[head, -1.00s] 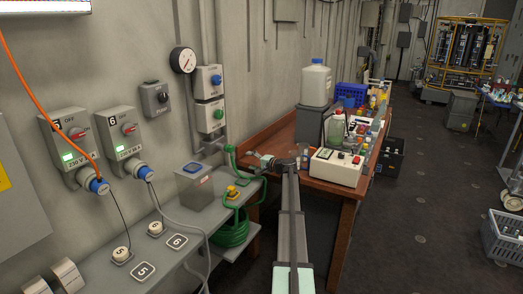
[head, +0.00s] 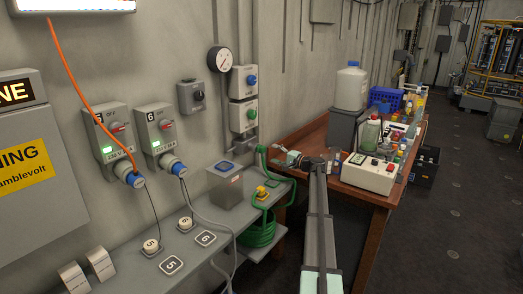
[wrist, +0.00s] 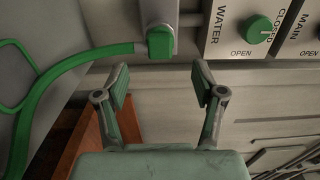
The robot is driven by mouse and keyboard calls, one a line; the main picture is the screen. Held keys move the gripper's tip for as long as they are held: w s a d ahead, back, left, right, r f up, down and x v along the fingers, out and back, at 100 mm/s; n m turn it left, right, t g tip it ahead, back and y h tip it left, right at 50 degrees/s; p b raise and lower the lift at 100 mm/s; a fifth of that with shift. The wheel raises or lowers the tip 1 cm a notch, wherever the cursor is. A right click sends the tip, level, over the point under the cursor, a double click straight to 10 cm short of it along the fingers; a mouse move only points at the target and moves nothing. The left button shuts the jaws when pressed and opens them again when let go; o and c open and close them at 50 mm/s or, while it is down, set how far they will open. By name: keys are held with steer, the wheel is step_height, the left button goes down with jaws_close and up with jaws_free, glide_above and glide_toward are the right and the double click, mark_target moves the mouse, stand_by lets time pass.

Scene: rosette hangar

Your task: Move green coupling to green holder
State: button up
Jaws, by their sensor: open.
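The green coupling (wrist: 160,43) is at the top centre of the wrist view, on the lower end of a grey pipe. A green hose (wrist: 70,68) runs from it to the left. My gripper (wrist: 162,78) is open and empty, its two fingers spread just below the coupling, apart from it in the picture. In the head view my gripper (head: 291,158) is beside the upper bend of the green hose (head: 262,153), near the wall; the coupling is too small to make out there. I cannot identify a green holder for certain.
A wall panel marked WATER has a green knob (wrist: 260,29) at CLOSED. A coiled green hose (head: 258,234) hangs by the grey shelf. A grey box (head: 226,184) stands on the shelf. A wooden table (head: 310,137) with a canister (head: 351,88) and bottles lies beyond my arm.

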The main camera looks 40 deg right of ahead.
mark_target(264, 151)
steer(key=x, duration=0.6)
steer(key=shift+w+f, duration=0.15)
steer(key=shift+b+x, duration=0.35)
steer(key=shift+x, duration=0.45)
steer(key=shift+b, duration=0.95)
stand_by(0.3)
steer(key=shift+r, duration=0.2)
jaws_close()
steer(key=shift+s+f, duration=0.1)
steer(key=shift+s, duration=0.15)
